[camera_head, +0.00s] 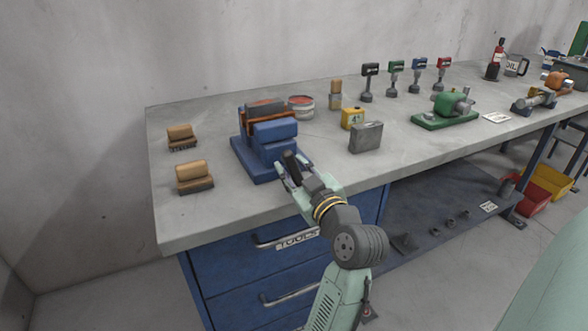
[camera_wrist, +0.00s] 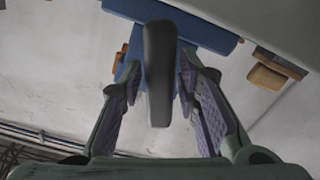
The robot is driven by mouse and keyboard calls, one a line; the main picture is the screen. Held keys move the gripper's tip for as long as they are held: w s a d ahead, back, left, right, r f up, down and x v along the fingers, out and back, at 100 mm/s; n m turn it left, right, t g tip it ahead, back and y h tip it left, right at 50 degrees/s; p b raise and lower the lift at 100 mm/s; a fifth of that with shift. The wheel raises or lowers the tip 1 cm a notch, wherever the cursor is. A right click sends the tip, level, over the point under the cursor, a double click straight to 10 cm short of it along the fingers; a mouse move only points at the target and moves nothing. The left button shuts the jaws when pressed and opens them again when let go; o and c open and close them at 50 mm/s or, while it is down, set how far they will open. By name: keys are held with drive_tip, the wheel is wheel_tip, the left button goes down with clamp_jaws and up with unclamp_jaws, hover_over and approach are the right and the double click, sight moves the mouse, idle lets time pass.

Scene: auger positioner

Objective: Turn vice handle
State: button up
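A blue bench vice (camera_head: 262,168) stands near the front left of the workbench. Its dark handle (camera_head: 291,161) sticks out from the front, towards my gripper (camera_head: 294,172). In the wrist view the dark handle (camera_wrist: 159,70) stands lengthwise between the two fingers of my gripper (camera_wrist: 160,92). The fingers are apart, one on each side of the handle, with narrow gaps showing. The blue vice body (camera_wrist: 185,22) is behind the handle at the top of the wrist view. The handle's joint with the vice cannot be made out.
Two wooden brushes (camera_head: 180,137) (camera_head: 193,177) lie left of the vice. A grey metal block (camera_head: 366,137), a yellow box (camera_head: 353,118) and a round tin (camera_head: 301,107) stand on its right and behind. Blue drawers (camera_head: 285,262) are below the bench edge.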

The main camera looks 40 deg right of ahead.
drive_tip(key=shift+o, duration=0.8)
drive_tip(key=v, duration=1.2)
